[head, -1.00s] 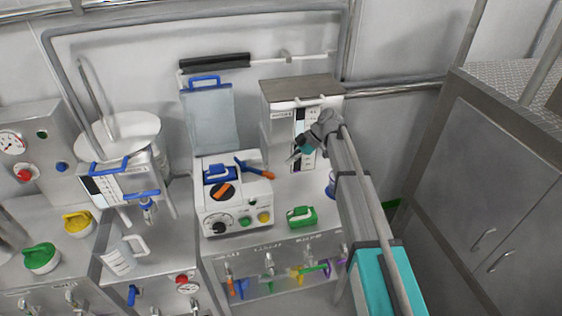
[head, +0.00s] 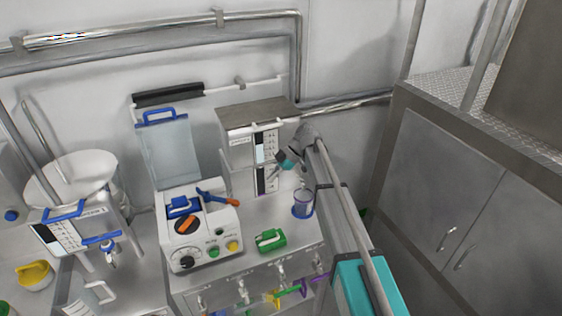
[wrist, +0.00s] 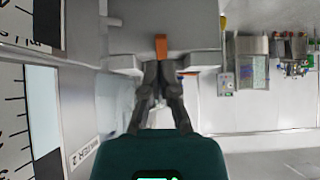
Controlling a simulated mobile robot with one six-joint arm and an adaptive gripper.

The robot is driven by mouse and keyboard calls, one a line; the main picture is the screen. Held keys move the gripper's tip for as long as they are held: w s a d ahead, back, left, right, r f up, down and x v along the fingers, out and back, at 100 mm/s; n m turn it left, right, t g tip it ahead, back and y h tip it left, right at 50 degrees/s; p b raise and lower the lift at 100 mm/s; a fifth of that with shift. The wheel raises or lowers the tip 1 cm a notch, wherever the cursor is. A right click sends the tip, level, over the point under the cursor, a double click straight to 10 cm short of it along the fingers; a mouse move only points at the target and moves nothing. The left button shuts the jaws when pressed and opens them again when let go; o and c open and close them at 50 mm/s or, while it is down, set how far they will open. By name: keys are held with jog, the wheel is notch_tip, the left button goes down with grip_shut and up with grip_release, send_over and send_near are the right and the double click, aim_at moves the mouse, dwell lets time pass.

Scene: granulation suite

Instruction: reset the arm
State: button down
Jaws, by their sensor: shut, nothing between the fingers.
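My gripper (wrist: 157,72) shows in the wrist view with its two dark fingers together at the tips and nothing between them. In the head view my gripper (head: 277,171) is small, held in front of the tall grey cabinet unit with a dark and white level strip (head: 266,160). It is above the bench, to the right of the white control box (head: 201,232). An orange piece shows beyond the fingertips in the wrist view; I cannot tell what it belongs to.
A clear beaker with a blue base (head: 303,203) stands on the bench close to my arm. A green-handled item (head: 270,240) lies near the bench's front edge. A blue-handled clear panel (head: 168,150) hangs behind. Grey cupboards (head: 440,190) stand at right.

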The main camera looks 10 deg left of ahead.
jog(key=s+d+f+m+t+h, duration=0.1)
jog(key=s+d+m+h, duration=0.1)
jog(key=s+d+m, duration=0.5)
jog(key=s+d+f+m+t+h, duration=0.2)
jog(key=s+d+m, duration=0.5)
jog(key=d, duration=1.1)
jog(key=s+d+f+m+t+h, duration=0.2)
jog(key=s+d+m, duration=0.5)
jog(key=d+m, duration=0.4)
jog(key=shift+d+f+h, duration=0.2)
jog(key=shift+d+h, duration=0.4)
jog(key=shift+d, duration=0.5)
